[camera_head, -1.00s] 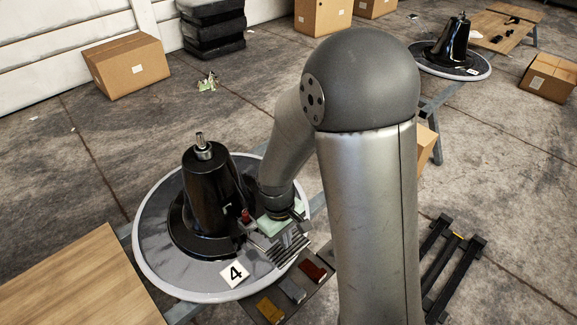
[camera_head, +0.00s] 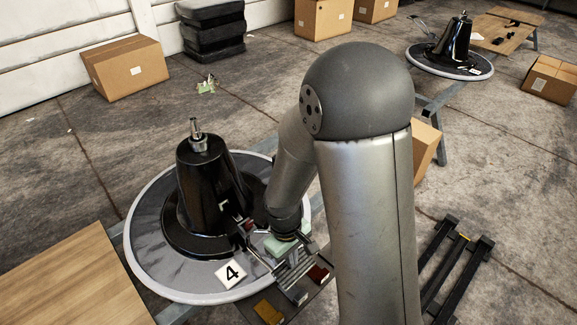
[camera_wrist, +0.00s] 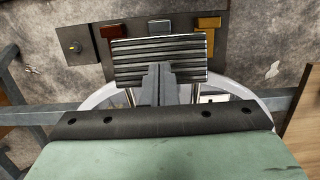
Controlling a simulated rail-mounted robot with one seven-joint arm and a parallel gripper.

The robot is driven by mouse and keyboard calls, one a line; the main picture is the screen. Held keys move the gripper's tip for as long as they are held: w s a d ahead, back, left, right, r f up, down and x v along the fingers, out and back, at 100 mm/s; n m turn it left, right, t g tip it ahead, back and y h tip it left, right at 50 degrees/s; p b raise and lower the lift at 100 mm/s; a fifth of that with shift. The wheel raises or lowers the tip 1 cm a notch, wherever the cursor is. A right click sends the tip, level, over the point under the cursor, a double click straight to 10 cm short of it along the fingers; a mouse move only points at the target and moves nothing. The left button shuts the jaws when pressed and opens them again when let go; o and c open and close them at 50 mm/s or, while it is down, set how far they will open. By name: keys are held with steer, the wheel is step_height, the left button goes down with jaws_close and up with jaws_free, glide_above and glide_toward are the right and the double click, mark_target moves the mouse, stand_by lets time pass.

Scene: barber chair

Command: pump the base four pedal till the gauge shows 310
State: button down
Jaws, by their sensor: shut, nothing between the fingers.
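Base four is a black cone (camera_head: 203,185) with a metal post (camera_head: 196,133), on a round grey disc (camera_head: 150,240) with a white label 4 (camera_head: 230,273). Its ridged pedal (camera_head: 296,272) sticks out over the disc's front right edge on two metal rods. In the wrist view the pedal (camera_wrist: 130,63) lies under my gripper (camera_wrist: 157,70). The fingers are shut and empty, tips over the middle of the ridged plate; I cannot tell whether they touch it. No readable gauge shows in either view.
A dark panel beyond the pedal carries a red block (camera_wrist: 111,32), a grey block (camera_wrist: 159,26) and an orange block (camera_wrist: 208,23). A wooden board (camera_head: 60,275) lies at the left. Cardboard boxes (camera_head: 125,68) and another base (camera_head: 455,45) stand farther back.

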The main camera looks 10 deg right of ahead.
step_height(320, 180, up, 9)
steer(key=w+a+p, duration=0.1)
steer(key=p, duration=0.6)
steer(key=shift+w, duration=0.4)
steer(key=r+p, duration=0.1)
steer(key=w+a+r+p, duration=0.1)
steer(key=r+p, duration=0.1)
steer(key=w+r+p, duration=0.1)
steer(key=r, duration=0.1)
steer(key=shift+a+r+p, duration=0.15)
steer(key=shift+r+p, duration=0.1)
steer(key=shift+p, duration=0.1)
